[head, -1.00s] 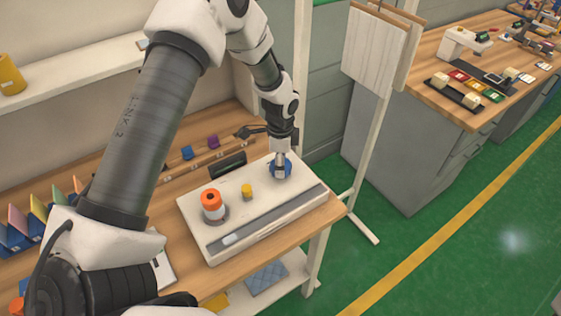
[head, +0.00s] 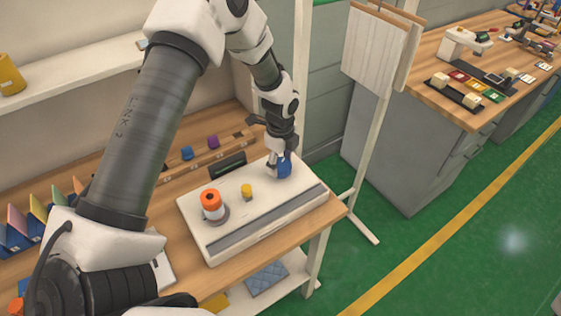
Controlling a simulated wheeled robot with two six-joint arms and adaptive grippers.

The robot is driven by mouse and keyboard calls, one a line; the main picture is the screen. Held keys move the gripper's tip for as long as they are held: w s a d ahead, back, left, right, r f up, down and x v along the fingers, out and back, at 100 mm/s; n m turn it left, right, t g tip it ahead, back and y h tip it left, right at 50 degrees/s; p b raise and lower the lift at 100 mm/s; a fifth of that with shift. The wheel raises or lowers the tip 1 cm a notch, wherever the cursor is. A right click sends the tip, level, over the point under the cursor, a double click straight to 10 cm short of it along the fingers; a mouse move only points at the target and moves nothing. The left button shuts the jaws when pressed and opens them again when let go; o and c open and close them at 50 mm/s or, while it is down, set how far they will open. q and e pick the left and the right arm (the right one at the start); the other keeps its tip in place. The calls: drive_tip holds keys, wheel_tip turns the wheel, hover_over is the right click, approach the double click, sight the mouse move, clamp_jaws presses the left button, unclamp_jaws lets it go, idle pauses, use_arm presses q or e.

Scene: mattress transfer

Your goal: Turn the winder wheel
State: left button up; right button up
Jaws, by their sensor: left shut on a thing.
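The blue winder wheel (head: 285,168) sits at the far right end of a white winder base (head: 218,252) on the wooden table. My left gripper (head: 279,164) reaches down onto the wheel from above and is shut on it, hiding part of it. An orange-and-white spool (head: 212,206) stands upright at the left end of the base. A small yellow post (head: 246,191) stands between the spool and the wheel. A grey strip (head: 265,222) runs along the front of the base. My right gripper is not in view.
Coloured folders (head: 42,209) stand at the left of the wooden table (head: 325,213). A dark tray (head: 228,165) lies behind the base. A white stand with hanging sheets (head: 375,48) is to the right. Another workbench (head: 440,80) stands farther right, with green floor between.

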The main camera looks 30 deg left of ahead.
sight(280, 164)
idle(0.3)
use_arm(q)
drive_tip(key=o, duration=1.2)
drive_tip(key=shift+c, duration=0.2)
wheel_tip(280, 164, up, 12)
